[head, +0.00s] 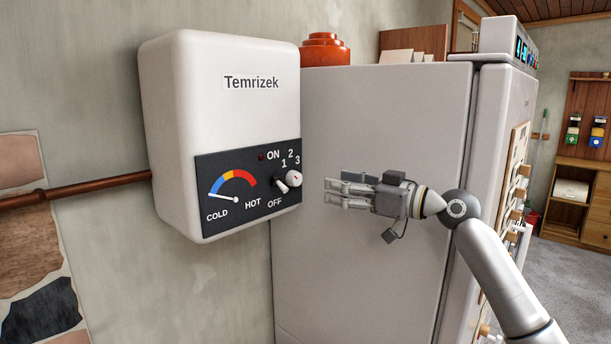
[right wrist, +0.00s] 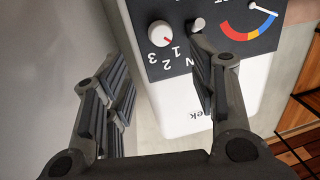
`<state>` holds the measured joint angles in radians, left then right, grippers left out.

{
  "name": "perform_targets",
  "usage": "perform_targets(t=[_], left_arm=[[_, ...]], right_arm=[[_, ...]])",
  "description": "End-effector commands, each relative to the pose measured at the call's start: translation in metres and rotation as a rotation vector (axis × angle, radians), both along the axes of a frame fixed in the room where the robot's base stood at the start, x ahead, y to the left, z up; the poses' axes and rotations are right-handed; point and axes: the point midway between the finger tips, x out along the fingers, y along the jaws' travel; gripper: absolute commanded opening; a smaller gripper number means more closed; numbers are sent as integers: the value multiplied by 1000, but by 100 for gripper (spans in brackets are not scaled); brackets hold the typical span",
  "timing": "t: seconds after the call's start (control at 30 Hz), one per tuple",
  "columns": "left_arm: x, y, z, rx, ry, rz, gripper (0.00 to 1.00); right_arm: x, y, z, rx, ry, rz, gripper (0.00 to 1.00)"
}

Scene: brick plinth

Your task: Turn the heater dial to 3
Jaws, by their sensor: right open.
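The white heater (head: 222,120) hangs on the wall at the left in the head view. Its round white dial (head: 294,178) with a red mark sits at the right end of the black panel, below the numbers 1, 2, 3. The dial (right wrist: 160,33) shows upside down in the right wrist view, its red mark towards the 1. A small switch lever (head: 281,186) is beside it. My right gripper (head: 332,190) is open and empty, to the right of the dial and apart from it. In the wrist view the dial appears between its fingers. My left gripper is not in view.
A tall grey cabinet (head: 375,130) stands close behind my right gripper. The panel's gauge (head: 234,187) has its needle at COLD. A brown pipe (head: 80,188) enters the heater from the left. An orange stacked object (head: 325,50) sits on the cabinet.

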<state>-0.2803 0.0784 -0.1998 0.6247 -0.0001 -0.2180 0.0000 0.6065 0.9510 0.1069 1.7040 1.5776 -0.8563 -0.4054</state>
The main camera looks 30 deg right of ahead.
Motion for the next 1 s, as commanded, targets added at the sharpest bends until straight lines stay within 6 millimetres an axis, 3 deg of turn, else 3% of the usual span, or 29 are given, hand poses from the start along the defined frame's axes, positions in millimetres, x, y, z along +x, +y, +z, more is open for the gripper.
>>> perform_targets(t=[0.1,0.27,0.37,0.5,0.67,0.97,1.0], left_arm=[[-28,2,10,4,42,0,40],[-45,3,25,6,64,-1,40],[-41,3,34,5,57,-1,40],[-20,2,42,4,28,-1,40],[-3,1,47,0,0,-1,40],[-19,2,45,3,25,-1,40],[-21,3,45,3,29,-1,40]], right_arm=[[15,8,4,3,1,1,52],[43,23,5,5,1,0,52],[60,32,4,7,2,0,52],[78,40,3,6,2,-2,52],[88,46,0,2,2,-3,52],[91,47,-2,2,3,-4,52],[91,47,-2,2,3,-4,48]])
